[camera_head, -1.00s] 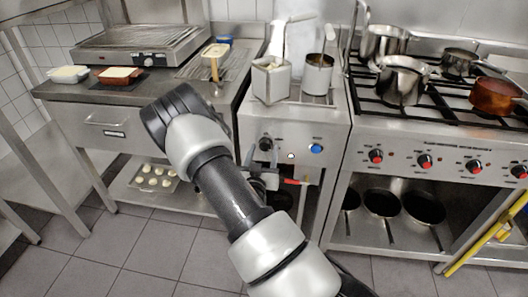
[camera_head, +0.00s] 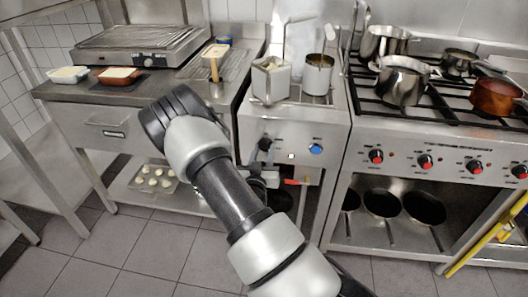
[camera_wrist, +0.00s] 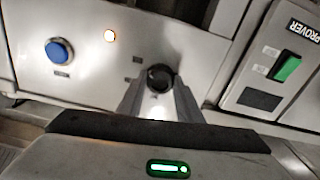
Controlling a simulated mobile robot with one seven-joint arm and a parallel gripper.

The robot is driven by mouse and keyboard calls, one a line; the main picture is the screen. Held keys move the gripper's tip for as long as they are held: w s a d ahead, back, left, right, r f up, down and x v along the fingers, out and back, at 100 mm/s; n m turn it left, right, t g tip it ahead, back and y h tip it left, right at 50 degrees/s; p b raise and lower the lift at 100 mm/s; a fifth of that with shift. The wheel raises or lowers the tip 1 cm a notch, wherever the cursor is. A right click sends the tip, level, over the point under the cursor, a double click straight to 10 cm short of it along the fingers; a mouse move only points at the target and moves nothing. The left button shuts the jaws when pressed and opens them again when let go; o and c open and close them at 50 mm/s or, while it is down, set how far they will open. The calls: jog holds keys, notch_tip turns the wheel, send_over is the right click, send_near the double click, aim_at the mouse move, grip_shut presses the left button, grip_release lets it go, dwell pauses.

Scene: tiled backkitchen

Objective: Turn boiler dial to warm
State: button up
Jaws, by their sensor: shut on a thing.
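The black boiler dial (camera_head: 265,143) is on the front panel of the steel boiler (camera_head: 300,132), left of the blue dial (camera_head: 316,149). In the wrist view the black dial (camera_wrist: 160,77) sits between the two fingertips of my gripper (camera_wrist: 160,92), which is shut on it. In the head view my arm hides part of the boiler's lower front, and the gripper (camera_head: 257,156) shows only small and dark at the panel. I cannot read the dial's marks.
Two metal baskets with tall handles (camera_head: 271,80) stand in the boiler top. A stove (camera_head: 440,135) with pots is on the right, a counter with a grill (camera_head: 140,50) on the left. A panel with a green switch (camera_wrist: 288,68) shows in the wrist view.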

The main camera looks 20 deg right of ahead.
jog(key=n+b, duration=0.1)
jog(key=n, duration=0.4)
jog(key=shift+n+b, duration=0.35)
jog(key=shift+n, duration=0.05)
jog(key=n, duration=0.5)
jog(key=shift+b, duration=0.35)
jog(key=shift+n, duration=0.3)
jog(key=o, duration=1)
jog(key=shift+o, duration=0.2)
jog(key=shift+s, duration=0.1)
jog(key=p+v, duration=0.2)
jog(key=v, duration=1.5)
jog(key=shift+a, duration=0.15)
